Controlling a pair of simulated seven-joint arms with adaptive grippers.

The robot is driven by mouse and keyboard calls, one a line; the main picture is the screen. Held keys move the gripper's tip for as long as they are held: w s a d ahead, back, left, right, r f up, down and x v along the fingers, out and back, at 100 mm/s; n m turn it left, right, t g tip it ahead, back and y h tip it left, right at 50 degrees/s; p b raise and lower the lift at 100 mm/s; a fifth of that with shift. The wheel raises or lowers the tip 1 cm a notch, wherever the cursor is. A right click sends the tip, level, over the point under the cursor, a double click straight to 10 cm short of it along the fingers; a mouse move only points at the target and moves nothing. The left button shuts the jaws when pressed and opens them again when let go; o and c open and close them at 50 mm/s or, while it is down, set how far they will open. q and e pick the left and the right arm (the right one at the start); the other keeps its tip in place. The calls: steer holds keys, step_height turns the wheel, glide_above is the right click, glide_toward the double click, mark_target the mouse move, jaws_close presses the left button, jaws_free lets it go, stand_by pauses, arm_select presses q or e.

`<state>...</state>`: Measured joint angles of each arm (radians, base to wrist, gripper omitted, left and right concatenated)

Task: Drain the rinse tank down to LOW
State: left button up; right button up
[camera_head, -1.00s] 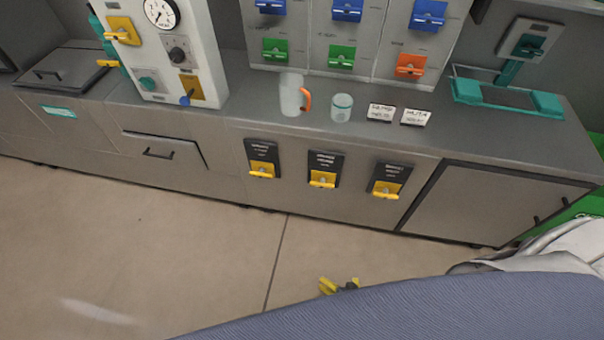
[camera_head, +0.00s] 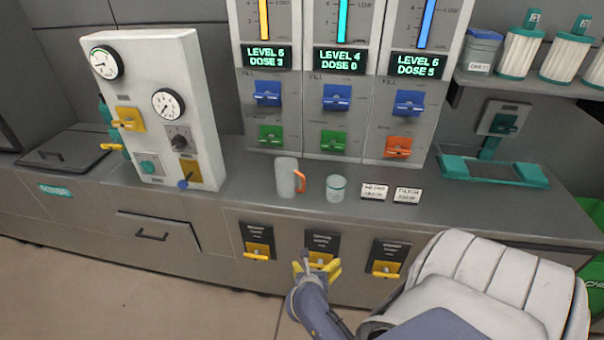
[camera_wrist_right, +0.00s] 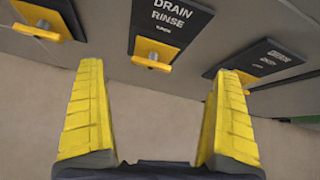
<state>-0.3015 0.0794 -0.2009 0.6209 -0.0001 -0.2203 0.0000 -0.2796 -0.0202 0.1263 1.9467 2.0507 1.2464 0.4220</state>
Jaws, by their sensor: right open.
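The DRAIN RINSE plate (camera_wrist_right: 172,22) in the right wrist view carries a yellow drain handle (camera_wrist_right: 153,54). It is the middle one of three on the cabinet front, and its plate (camera_head: 321,243) shows in the head view. My right gripper (camera_head: 318,268) is open. Its yellow fingers (camera_wrist_right: 159,70) spread to either side of the middle handle, with nothing held between them; contact cannot be told. Above the counter, the middle column has a teal level bar (camera_head: 342,22) and a display (camera_head: 339,61) that seems to read LEVEL 4, DOSE 6. My left gripper is not in view.
Similar yellow handles sit left (camera_head: 257,250) and right (camera_head: 386,269) of the middle one. A jug (camera_head: 286,178) with an orange handle, a cup (camera_head: 336,189) and two label cards (camera_head: 390,193) stand on the counter. A gauge panel (camera_head: 150,75) stands at left.

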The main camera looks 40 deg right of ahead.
steer(key=a+f+m+y, duration=0.1)
steer(key=a+f+m, duration=0.1)
steer(key=g, duration=0.1)
glide_toward(319, 266)
steer(key=x, duration=1)
steer(key=shift+d, duration=0.2)
steer(key=c, duration=1)
steer(key=shift+f, duration=0.1)
